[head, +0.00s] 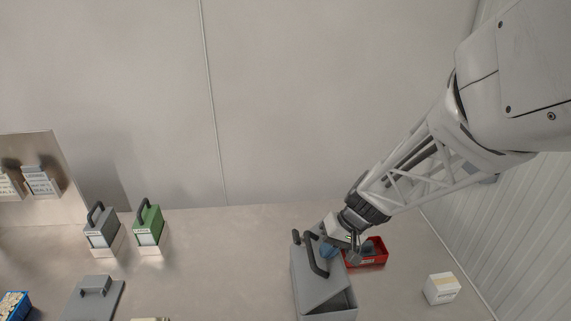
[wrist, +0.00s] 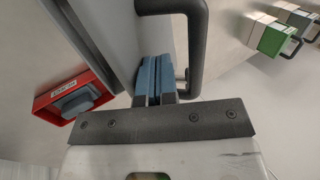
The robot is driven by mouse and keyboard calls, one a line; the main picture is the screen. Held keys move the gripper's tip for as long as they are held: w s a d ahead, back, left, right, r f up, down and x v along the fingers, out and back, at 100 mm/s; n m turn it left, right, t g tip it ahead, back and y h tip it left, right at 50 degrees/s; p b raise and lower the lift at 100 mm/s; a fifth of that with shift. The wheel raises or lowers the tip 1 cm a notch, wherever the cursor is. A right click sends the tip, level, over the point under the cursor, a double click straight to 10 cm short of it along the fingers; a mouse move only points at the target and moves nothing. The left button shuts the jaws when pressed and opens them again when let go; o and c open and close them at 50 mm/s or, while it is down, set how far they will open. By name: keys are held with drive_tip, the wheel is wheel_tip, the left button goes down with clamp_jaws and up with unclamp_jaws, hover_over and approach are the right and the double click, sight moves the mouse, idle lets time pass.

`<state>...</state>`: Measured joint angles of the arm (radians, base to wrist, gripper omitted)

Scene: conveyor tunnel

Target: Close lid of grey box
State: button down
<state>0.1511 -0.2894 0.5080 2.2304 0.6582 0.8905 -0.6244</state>
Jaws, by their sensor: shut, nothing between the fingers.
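The grey box (head: 322,311) stands at the bottom centre of the head view. Its lid (head: 316,288) sits tilted, with a dark gap showing at the lower right side. A black handle (head: 311,256) rises from the lid; in the wrist view the handle (wrist: 197,45) arches close to my fingers. My gripper (head: 329,251) is at the lid's upper right, beside the handle. In the wrist view its blue fingertips (wrist: 153,68) are together and empty, near the grey lid panel (wrist: 112,35). I cannot tell whether they touch the lid or handle.
A red bin (head: 372,262) with a grey item lies just right of my gripper. A white carton (head: 441,289) stands farther right. Green (head: 148,226) and grey (head: 101,229) handled boxes stand left, with a grey flat lid (head: 94,299) below. Clear surface lies between.

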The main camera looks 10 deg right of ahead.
drive_tip(key=shift+d+f+y, duration=0.9)
drive_tip(key=shift+d+y, duration=0.1)
drive_tip(key=d+f+y, duration=0.2)
drive_tip(key=f+y, duration=0.1)
drive_tip(key=shift+d+f+y, duration=0.25)
drive_tip(key=shift+f+y, duration=0.2)
drive_tip(key=shift+f, duration=0.3)
drive_tip(key=shift+d+f+y, duration=0.25)
drive_tip(key=shift+f+y, duration=0.25)
drive_tip(key=shift+f, duration=0.2)
drive_tip(key=shift+d+f+y, duration=0.25)
drive_tip(key=shift+f+y, duration=0.2)
drive_tip(key=shift+f, duration=0.3)
drive_tip(key=shift+f, duration=0.1)
drive_tip(key=shift+d, duration=0.1)
drive_tip(key=f+v, duration=0.1)
drive_tip(key=v, duration=0.8)
drive_tip(key=shift+d+r, duration=0.2)
drive_tip(key=shift+d, duration=0.35)
